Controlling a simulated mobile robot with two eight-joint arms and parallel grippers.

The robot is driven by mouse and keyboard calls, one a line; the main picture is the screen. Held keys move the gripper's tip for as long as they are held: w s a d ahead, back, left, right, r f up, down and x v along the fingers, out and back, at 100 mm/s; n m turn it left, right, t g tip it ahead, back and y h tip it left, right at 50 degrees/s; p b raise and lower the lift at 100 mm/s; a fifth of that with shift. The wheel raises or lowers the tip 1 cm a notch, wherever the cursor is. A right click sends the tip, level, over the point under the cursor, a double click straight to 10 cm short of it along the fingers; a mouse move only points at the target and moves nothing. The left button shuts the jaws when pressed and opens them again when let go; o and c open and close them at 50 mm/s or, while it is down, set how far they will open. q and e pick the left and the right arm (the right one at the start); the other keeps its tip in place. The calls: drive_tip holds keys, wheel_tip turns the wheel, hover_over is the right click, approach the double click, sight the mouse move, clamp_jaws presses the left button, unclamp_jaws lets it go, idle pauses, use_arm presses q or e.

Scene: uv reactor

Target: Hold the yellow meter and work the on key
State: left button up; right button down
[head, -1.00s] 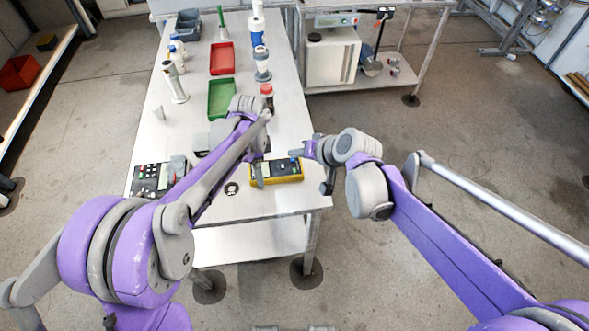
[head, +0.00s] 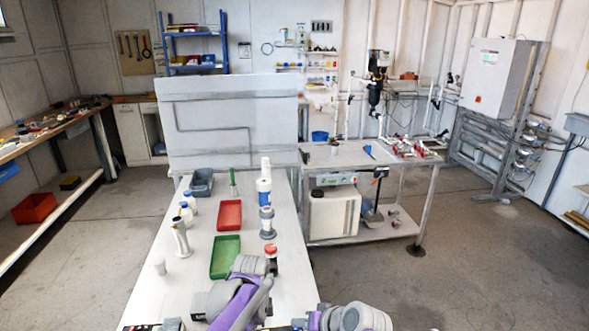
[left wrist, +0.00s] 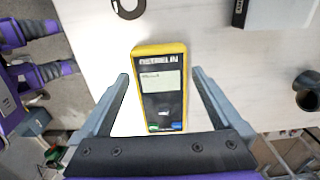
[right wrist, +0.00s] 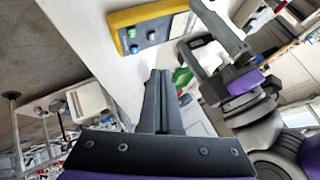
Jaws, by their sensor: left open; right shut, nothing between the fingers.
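The yellow meter (left wrist: 158,88) lies on the pale table, its dark face and small display up, in the left wrist view. My left gripper (left wrist: 160,76) is open, with one finger on each side of the meter and gaps showing. A green key (left wrist: 153,128) and a blue key (left wrist: 177,125) show at the meter's near end, partly cut off by my gripper. In the right wrist view the meter (right wrist: 147,28) is at the top with its keys showing. My right gripper (right wrist: 158,75) is shut and empty, apart from the meter. The head view barely reaches this spot.
A green tray (head: 225,257), a red tray (head: 229,215) and several bottles stand farther back on the table. A red-capped jar (head: 271,252) is close to my left arm. A black ring (left wrist: 128,8) lies near the meter.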

drive_tip(key=shift+s, duration=0.1)
use_arm(q)
wheel_tip(320, 180, up, 10)
drive_tip(key=s+a+f+n+t, duration=0.1)
drive_tip(key=s+a+f+n, duration=0.1)
drive_tip(key=s+n, duration=0.3)
drive_tip(key=s+a+f+n+t, duration=0.2)
drive_tip(key=s+n, duration=0.4)
drive_tip(key=s, duration=0.5)
drive_tip(key=s+a+f+n+t, duration=0.2)
drive_tip(key=s+a+f+n, duration=0.1)
drive_tip(key=s, duration=0.5)
drive_tip(key=shift+a+f+n, duration=0.2)
drive_tip(key=shift+a+n, duration=0.6)
drive_tip(key=shift+n, duration=0.4)
use_arm(e)
drive_tip(key=s+d+f+h, duration=0.2)
drive_tip(key=s+d+h, duration=0.1)
drive_tip(key=s+d, duration=0.5)
drive_tip(key=s+d+f+g+h, duration=0.1)
drive_tip(key=s+d+f+h, duration=0.1)
drive_tip(key=s+d, duration=0.6)
drive_tip(key=s+h, duration=0.1)
drive_tip(key=s, duration=0.5)
